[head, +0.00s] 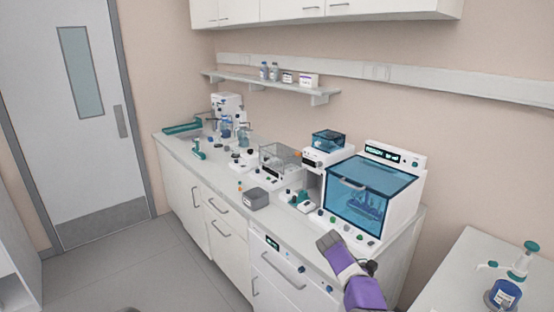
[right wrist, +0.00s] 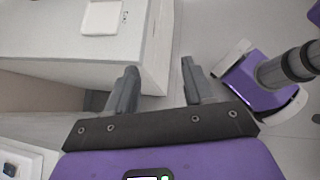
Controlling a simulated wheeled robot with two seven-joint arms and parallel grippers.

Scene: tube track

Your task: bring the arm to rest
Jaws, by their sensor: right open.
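My right arm (head: 362,291), purple and white, comes in from the bottom of the head view. Its grey right gripper (head: 329,240) is by the front edge of the counter, before the blue-windowed cabinet. In the right wrist view the right gripper (right wrist: 159,68) has its two grey fingers apart with nothing between them. Below the fingers I see a white counter corner and the floor. My left gripper is not in view.
The long counter (head: 226,189) carries several instruments, a grey box (head: 256,199) and the blue-windowed cabinet (head: 372,192). A side table (head: 458,270) with a blue-labelled bottle (head: 503,295) stands at the right. The floor (head: 140,254) at left is clear.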

